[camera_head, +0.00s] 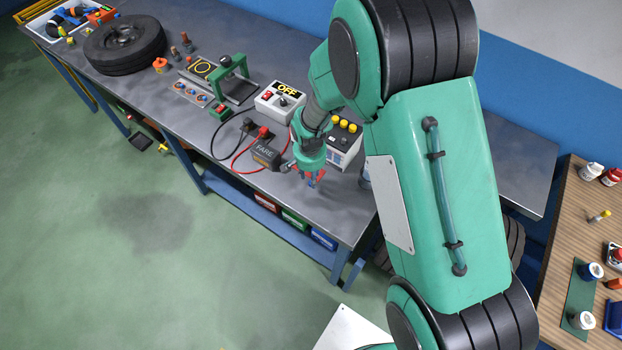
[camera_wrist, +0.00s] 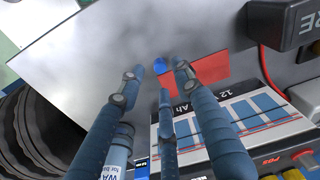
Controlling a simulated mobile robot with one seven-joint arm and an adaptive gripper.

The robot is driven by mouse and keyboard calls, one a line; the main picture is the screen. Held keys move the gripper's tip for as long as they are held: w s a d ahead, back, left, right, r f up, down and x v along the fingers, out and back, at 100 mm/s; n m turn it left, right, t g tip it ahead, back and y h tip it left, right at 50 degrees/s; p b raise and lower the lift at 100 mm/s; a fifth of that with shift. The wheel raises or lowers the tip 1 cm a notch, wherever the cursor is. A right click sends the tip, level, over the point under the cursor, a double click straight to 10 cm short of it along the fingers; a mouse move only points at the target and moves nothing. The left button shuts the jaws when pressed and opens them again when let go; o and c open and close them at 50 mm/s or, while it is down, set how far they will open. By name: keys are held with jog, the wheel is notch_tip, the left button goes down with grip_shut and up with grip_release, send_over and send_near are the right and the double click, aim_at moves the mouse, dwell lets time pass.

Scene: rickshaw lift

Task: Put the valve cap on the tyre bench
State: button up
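The tyre bench (camera_head: 345,215) is a long grey metal-topped table on blue legs. My gripper (camera_head: 313,178) is low over its near right part. In the wrist view my gripper (camera_wrist: 160,76) has three blue-grey fingers spread apart, so it is open. A small blue thing (camera_wrist: 160,65), possibly the valve cap, shows beyond and between the fingertips, at the edge of a flat red patch (camera_wrist: 208,70) on the grey top. I cannot tell whether any finger touches it. In the head view it cannot be told apart from the gripper's tips.
Close by stand a battery (camera_head: 342,143), a black FARE meter (camera_head: 267,153) with cables and an ON/OFF box (camera_head: 279,101). A tyre (camera_head: 125,44) lies farther left. A blue-white bottle (camera_wrist: 116,150) is near the fingers. A wooden table (camera_head: 575,235) stands at right.

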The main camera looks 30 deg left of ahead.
notch_tip(320, 180, up, 8)
jog(key=shift+s+r, duration=0.15)
jog(key=shift+s, duration=0.15)
jog(key=shift+d, duration=0.15)
dwell(0.9)
jog(key=w+d+r+m+t, duration=0.1)
jog(key=w+d+r, duration=0.2)
jog(key=d+r, duration=1.1)
jog(key=w+d+r+m+t, duration=0.1)
jog(key=w+d+r, duration=0.2)
jog(key=d+r, duration=1.15)
jog(key=s+d+r+t, duration=0.1)
jog(key=s+d+r, duration=0.25)
jog(key=d, duration=0.35)
jog(key=s+d+r, duration=0.3)
jog(key=d+r, duration=0.1)
jog(key=d, duration=0.3)
jog(key=s+d+r+m+t, duration=0.1)
jog(key=s+d+r, duration=0.2)
jog(key=s+d, duration=0.9)
jog(key=shift+s+m+t, duration=0.3)
jog(key=shift+m, duration=0.1)
jog(key=shift+f, duration=0.1)
